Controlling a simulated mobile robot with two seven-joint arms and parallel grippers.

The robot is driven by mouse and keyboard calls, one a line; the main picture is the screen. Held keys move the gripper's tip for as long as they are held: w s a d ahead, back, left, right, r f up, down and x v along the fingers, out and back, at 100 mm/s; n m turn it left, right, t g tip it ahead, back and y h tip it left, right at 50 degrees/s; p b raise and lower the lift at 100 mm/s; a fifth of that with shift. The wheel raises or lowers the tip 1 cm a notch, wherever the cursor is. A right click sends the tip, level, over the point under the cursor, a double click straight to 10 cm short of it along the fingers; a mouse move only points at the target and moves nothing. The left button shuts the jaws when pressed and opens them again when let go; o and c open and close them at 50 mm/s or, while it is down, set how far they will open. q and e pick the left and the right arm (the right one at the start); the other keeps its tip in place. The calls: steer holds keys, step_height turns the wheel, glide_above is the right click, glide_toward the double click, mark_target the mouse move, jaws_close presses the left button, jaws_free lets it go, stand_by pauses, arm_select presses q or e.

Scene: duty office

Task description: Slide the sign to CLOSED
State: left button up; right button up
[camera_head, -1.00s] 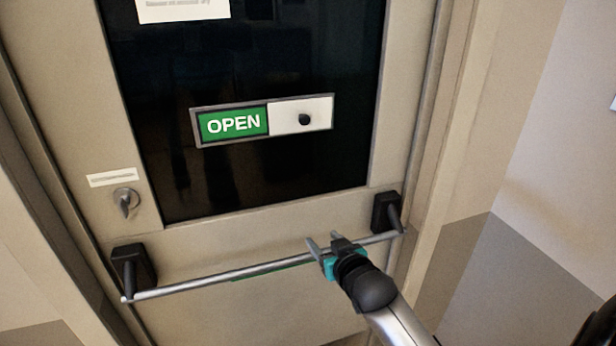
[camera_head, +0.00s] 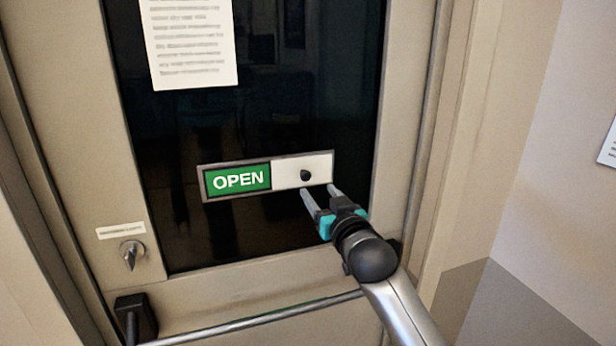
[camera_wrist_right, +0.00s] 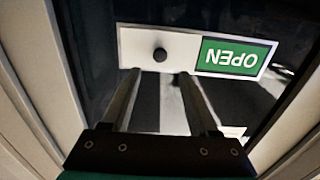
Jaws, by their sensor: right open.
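The sign (camera_head: 237,181) is a framed plate on the dark door glass. Its left half shows green with the word OPEN, and its right half is a white sliding cover (camera_head: 288,172) with a black knob (camera_head: 306,175). The word CLOSED does not show. My right gripper (camera_head: 319,190) is open and empty, its fingertips just below and right of the knob. In the right wrist view the sign appears upside down, and the knob (camera_wrist_right: 160,54) lies just beyond and between the two fingers (camera_wrist_right: 157,75). My left gripper is not in view.
A metal push bar (camera_head: 262,318) crosses the door below the sign, with a black bracket (camera_head: 134,316) at its left. A lock with a key-like turn (camera_head: 131,254) sits left of the glass. A printed notice (camera_head: 192,45) hangs above the sign.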

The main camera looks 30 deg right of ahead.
mark_target(307, 176)
steer(key=shift+p+x, duration=0.4)
steer(key=shift+x, duration=3.75)
jaws_close()
